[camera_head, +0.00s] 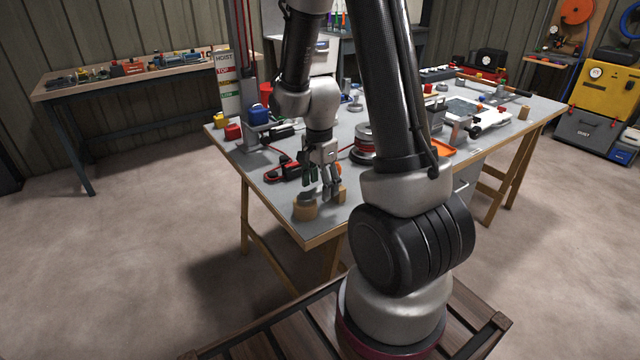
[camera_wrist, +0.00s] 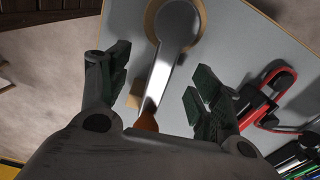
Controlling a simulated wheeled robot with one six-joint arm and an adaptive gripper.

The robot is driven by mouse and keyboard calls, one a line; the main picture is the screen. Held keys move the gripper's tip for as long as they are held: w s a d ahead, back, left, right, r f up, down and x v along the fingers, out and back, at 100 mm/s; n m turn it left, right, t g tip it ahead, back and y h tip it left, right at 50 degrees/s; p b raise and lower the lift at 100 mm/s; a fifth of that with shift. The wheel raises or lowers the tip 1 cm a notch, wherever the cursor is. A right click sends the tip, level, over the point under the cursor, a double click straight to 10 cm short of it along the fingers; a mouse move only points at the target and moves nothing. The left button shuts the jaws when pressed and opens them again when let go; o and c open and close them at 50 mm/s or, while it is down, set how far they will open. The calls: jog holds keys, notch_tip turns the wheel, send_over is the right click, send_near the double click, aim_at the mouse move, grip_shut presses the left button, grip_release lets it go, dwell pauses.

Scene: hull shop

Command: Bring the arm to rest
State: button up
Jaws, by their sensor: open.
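My arm reaches over the near corner of the grey-topped workbench (camera_head: 345,212). My gripper (camera_head: 326,200) points down above it, fingers spread. In the wrist view my gripper (camera_wrist: 160,88) is open, with dark green pads on both sides. Between and beyond the pads is a shiny, tapered metal piece (camera_wrist: 165,75) with an orange-brown end. Its wide round end lies over a round wooden piece (camera_wrist: 153,18). No contact with the pads shows. In the head view the round wooden piece (camera_head: 305,208) stands near the bench corner, just left of the fingers.
A small wooden block (camera_head: 341,194) is close right of the fingers. A red and black tool (camera_head: 284,173) lies behind and left. A reel (camera_head: 364,143) and several other items crowd the bench farther back. A second bench (camera_head: 140,80) stands at the left wall. Floor left is clear.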

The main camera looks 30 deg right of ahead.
jog(key=shift+r, duration=4)
jog(key=shift+s+n, duration=0.35)
jog(key=shift+n, duration=0.85)
jog(key=s+a+r+n+t, duration=0.3)
jog(key=s+r+n+t, duration=0.1)
jog(key=s+r+n, duration=1)
jog(key=shift+s+r, duration=1.1)
jog(key=shift+s, duration=0.05)
